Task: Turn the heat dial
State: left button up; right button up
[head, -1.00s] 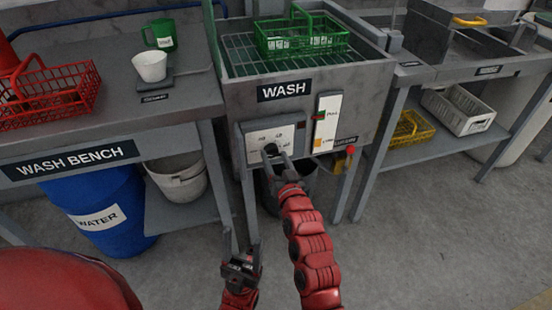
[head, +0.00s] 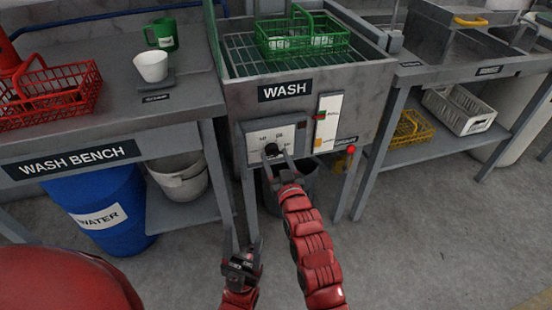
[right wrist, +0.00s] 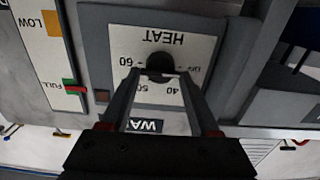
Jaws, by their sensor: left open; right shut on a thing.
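The heat dial (head: 271,150) is a black round knob on a white plate on the front of the wash tank. In the right wrist view the dial (right wrist: 160,66) sits on the plate (right wrist: 192,50), which reads HEAT upside down, with marks OFF, 40, 50 and 60. My right gripper (head: 275,155) is at the dial and shut on it. In the right wrist view its two fingers (right wrist: 160,78) reach the knob from either side and partly cover it; its pointer cannot be made out. My left gripper (head: 240,246) is open and empty, low in front of the tank.
Right of the plate is a white FULL/LOW level gauge (head: 327,121), with a red knob (head: 351,150) below it. A green basket (head: 302,42) sits in the wash tank (head: 236,102). The wash bench (head: 190,105) is at left. Open floor lies in front.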

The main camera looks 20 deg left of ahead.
jog(key=shift+f, duration=0.15)
jog(key=o, duration=1.4)
jog(key=shift+c, duration=0.2)
jog(key=p+v, duration=0.2)
jog(key=v, duration=1.5)
jog(key=shift+s+d, duration=0.2)
